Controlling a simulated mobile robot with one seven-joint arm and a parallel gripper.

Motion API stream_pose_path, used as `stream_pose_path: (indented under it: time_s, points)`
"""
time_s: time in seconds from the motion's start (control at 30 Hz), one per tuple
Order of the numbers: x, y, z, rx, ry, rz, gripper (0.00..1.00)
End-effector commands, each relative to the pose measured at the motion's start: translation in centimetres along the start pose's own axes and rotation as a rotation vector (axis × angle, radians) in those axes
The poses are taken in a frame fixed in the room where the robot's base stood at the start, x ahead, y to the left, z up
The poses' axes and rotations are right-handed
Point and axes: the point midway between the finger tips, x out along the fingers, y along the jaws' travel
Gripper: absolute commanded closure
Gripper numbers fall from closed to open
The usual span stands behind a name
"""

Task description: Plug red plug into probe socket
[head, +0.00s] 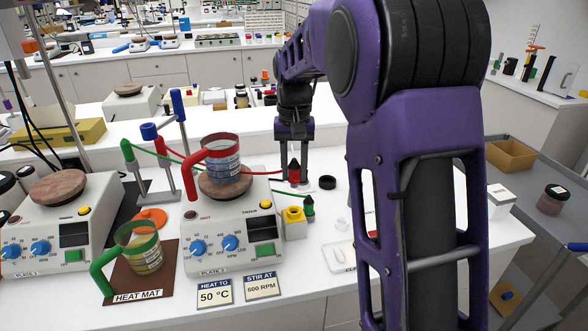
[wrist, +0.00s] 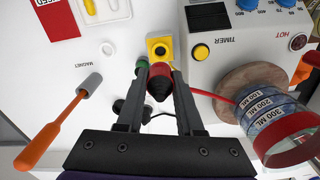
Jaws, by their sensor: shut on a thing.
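The red plug (head: 294,172) with a dark tip is held between the fingers of my gripper (head: 294,180), above the white bench behind hot plate 2. In the wrist view the red plug (wrist: 159,83) sits between both fingers of my gripper (wrist: 160,90). A yellow block (head: 293,215) with a dark round centre stands beside the hot plate's right side; it seems to be the probe socket, but no label on it is readable. In the wrist view this yellow block (wrist: 160,48) lies just beyond the plug, apart from it. A red cable runs from near the plug.
A green plug (head: 309,206) stands right beside the yellow block. Hot plate 2 (head: 215,262) carries a red-rimmed beaker (head: 222,160). An orange-handled tool (wrist: 55,135) lies on the bench in the wrist view.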

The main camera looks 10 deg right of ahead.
Motion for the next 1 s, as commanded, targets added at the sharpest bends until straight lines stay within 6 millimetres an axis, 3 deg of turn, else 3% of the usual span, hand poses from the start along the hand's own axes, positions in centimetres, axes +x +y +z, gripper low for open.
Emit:
stream_pose_path:
  time_s: [0.2,0.7,1.0]
  points:
    - [-0.2,0.0,0.0,0.000,-0.001,0.000,1.00]
    - [4.6,0.0,0.0,0.000,-0.001,0.000,1.00]
    - [5.8,0.0,0.0,0.000,0.000,0.000,1.00]
